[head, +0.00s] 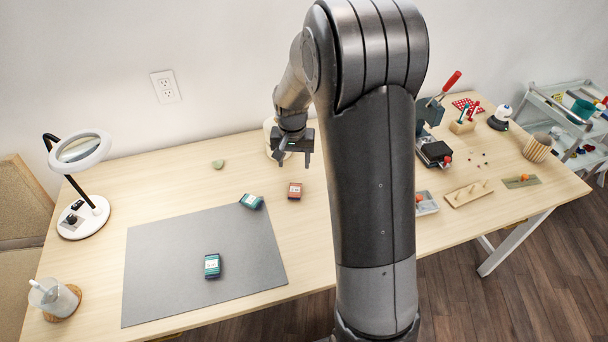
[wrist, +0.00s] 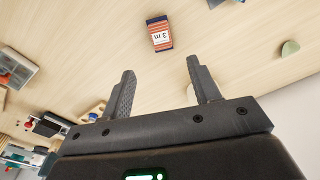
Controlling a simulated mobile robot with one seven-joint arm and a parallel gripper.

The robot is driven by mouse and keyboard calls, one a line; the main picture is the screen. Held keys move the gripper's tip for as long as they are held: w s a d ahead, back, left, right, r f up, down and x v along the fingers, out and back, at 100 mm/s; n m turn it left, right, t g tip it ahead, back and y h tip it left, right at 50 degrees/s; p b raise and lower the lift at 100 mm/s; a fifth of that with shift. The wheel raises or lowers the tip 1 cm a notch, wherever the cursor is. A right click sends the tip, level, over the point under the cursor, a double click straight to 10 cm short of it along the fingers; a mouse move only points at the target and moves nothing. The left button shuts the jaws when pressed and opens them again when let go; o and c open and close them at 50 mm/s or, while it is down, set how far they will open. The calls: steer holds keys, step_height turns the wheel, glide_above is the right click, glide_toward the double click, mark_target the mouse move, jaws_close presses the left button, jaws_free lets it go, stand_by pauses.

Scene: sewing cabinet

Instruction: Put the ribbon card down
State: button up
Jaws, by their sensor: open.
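An orange-red ribbon card (head: 295,191) with a dark band lies flat on the bare table, right of the grey mat. In the wrist view the same card (wrist: 159,34) shows a white label reading "3 m", beyond the fingertips. My gripper (head: 294,161) is above the table behind that card, open and empty, with clear space between its fingers in the wrist view (wrist: 160,68). A teal card (head: 251,201) lies at the mat's far right corner. Another teal card (head: 212,266) lies on the mat. Which card the task means cannot be told.
The grey mat (head: 160,270) covers the front left. A magnifier lamp (head: 82,195) and a white cup (head: 55,298) stand at the left. A green piece (head: 218,164) lies behind the mat. A press (head: 432,140) and a peg board (head: 467,194) are at the right.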

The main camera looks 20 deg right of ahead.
steer(key=s+r+n+t, duration=0.1)
steer(key=s+r, duration=0.6)
steer(key=r, duration=0.3)
steer(key=s+a+r+n+t, duration=0.1)
steer(key=s+r, duration=0.4)
steer(key=s, duration=0.5)
steer(key=s+a+r+n+t, duration=0.1)
steer(key=s+r, duration=0.3)
steer(key=s, duration=0.7)
steer(key=shift+a+r+n+t, duration=0.25)
steer(key=shift+r+n+t, duration=0.1)
steer(key=shift+n+t, duration=0.45)
steer(key=shift+o, duration=0.5)
steer(key=shift+s, duration=0.1)
